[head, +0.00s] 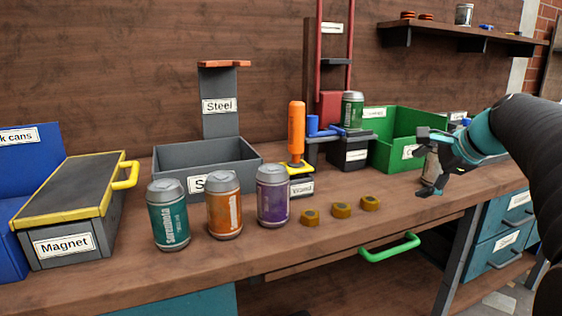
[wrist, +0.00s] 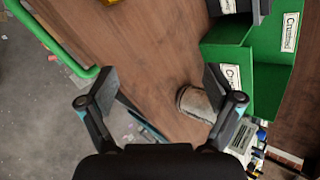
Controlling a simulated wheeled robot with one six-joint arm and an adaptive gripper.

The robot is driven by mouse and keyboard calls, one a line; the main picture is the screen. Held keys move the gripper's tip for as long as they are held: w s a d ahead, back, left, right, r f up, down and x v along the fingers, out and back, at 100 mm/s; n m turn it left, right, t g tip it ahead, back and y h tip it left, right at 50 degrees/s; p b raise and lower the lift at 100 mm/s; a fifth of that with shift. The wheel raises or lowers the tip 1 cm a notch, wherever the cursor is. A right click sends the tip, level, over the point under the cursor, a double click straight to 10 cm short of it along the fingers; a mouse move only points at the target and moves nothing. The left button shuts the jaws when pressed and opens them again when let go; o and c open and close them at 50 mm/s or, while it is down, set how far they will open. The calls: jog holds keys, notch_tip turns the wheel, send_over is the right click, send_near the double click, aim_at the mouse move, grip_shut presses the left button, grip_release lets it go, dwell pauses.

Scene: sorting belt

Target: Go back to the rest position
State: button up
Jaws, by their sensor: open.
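My gripper (head: 427,161) is at the right of the head view, over the front right part of the workbench. Its jaws are open and hold nothing. In the wrist view its two fingers (wrist: 161,78) stand wide apart with bare bench top and floor below. A grey can (head: 432,170) stands on the bench behind the fingers in the head view, partly hidden by them. The can also shows in the wrist view (wrist: 195,103), close to the right finger; I cannot tell whether they touch.
Teal (head: 168,222), orange (head: 224,212) and purple (head: 273,202) cans stand along the bench front, left of three brass pucks (head: 341,210). A green bin (head: 390,137) stands behind my gripper. A green handle (head: 389,248) juts from the front. A grey Steel bin (head: 207,158) stands behind the cans.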

jog(key=s+a+f+n, duration=0.1)
jog(key=s+f, duration=0.1)
jog(key=s+a+f+n+g+h, duration=0.1)
jog(key=s+f+n, duration=0.1)
jog(key=s+a+f+n, duration=0.1)
jog(key=f+n, duration=0.1)
jog(key=shift+s+f+g, duration=0.2)
jog(key=shift+s+g, duration=0.2)
jog(key=s+a+f+n+h, duration=0.1)
jog(key=s+a+f+n, duration=0.2)
jog(key=s, duration=0.4)
jog(key=s+a+f+n+h, duration=0.1)
jog(key=s+a+f+n, duration=0.3)
jog(key=s, duration=0.3)
jog(key=s+a+f+n+g, duration=0.1)
jog(key=s+a+f+n, duration=0.3)
jog(key=s, duration=0.4)
jog(key=shift+a+f+n+h, duration=0.25)
jog(key=shift+f+n+h, duration=0.15)
jog(key=shift+f+n, duration=0.6)
jog(key=shift+r, duration=0.1)
